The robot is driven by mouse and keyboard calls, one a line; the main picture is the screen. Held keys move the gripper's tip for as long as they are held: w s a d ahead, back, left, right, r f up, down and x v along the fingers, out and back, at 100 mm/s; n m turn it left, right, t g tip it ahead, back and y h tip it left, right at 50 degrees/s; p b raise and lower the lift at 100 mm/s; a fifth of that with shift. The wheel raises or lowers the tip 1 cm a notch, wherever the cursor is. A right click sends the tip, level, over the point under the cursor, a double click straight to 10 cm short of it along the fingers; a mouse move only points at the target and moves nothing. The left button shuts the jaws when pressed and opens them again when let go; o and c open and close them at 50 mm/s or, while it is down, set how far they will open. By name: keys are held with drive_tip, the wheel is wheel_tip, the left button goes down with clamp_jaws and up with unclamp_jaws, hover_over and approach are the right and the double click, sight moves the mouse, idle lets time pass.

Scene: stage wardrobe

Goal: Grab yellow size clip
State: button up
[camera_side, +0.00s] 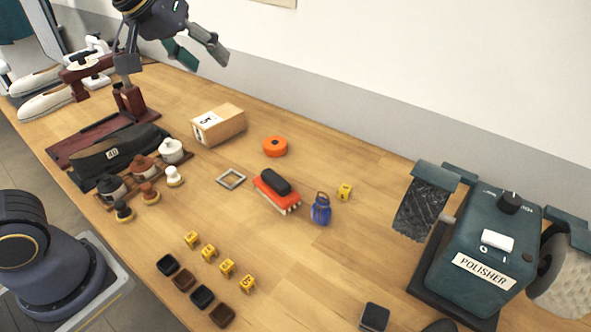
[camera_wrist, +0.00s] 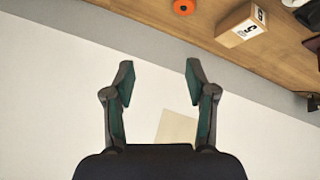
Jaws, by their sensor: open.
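Several small yellow size clips stand on the wooden table in the side view. One yellow clip (camera_side: 345,191) stands apart, to the right of a blue bottle-like item (camera_side: 321,209). The others form a slanting row near the front edge: a clip (camera_side: 192,240), a second (camera_side: 209,252), a third (camera_side: 227,266) and the last (camera_side: 247,283). Their markings are too small to read. My gripper (camera_side: 206,58) is open and empty, high above the back of the table, far from every clip. The wrist view shows its spread fingers (camera_wrist: 160,78) against the wall, with no clip visible.
A polisher (camera_side: 484,249) fills the right side. A red-and-black brush (camera_side: 275,190), orange disc (camera_side: 275,146), metal square frame (camera_side: 231,179) and box (camera_side: 218,124) stand mid-table. Small dark trays (camera_side: 184,281) line up before the clip row. Shoes and jars occupy the left.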

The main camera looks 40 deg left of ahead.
drive_tip(key=w+d+f, duration=0.4)
drive_tip(key=w+d, duration=0.2)
drive_tip(key=w, duration=0.3)
drive_tip(key=m+g+y, duration=0.1)
drive_tip(key=m+g, duration=0.2)
hover_over(344, 190)
drive_tip(key=s, duration=0.2)
drive_tip(key=f, duration=2.5)
drive_tip(key=shift+d+f, duration=0.3)
drive_tip(key=shift+d, duration=0.1)
drive_tip(key=x, duration=0.5)
drive_tip(key=shift+w+a+f, duration=0.1)
drive_tip(key=shift+a+f, duration=0.15)
drive_tip(key=shift+c, duration=0.2)
drive_tip(key=c, duration=0.8)
